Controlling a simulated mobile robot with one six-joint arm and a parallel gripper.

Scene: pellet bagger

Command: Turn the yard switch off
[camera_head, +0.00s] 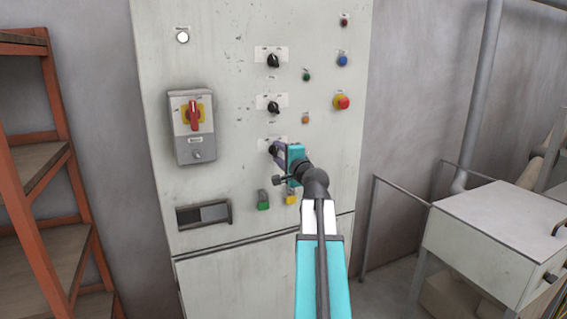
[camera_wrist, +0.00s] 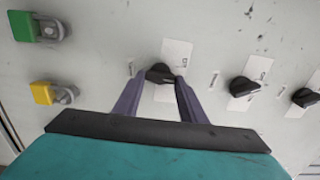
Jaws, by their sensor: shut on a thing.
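Three black rotary switches sit in a column on the grey cabinet front, each on a white label too small to read, so I cannot tell by name which is the yard switch. The top switch (camera_head: 273,60) and middle switch (camera_head: 273,107) are free. My gripper (camera_head: 277,150) is at the lowest one, mostly hidden there. In the wrist view, my gripper's fingers (camera_wrist: 160,80) close on the sides of that lowest black switch (camera_wrist: 159,72). The middle switch (camera_wrist: 243,87) and top switch (camera_wrist: 305,97) lie to its right.
A red-handled isolator (camera_head: 194,115) is on the left of the cabinet. A red emergency button (camera_head: 342,102) and small coloured buttons are at right. An orange shelf (camera_head: 60,150) stands left; a white bin (camera_head: 490,235) stands right.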

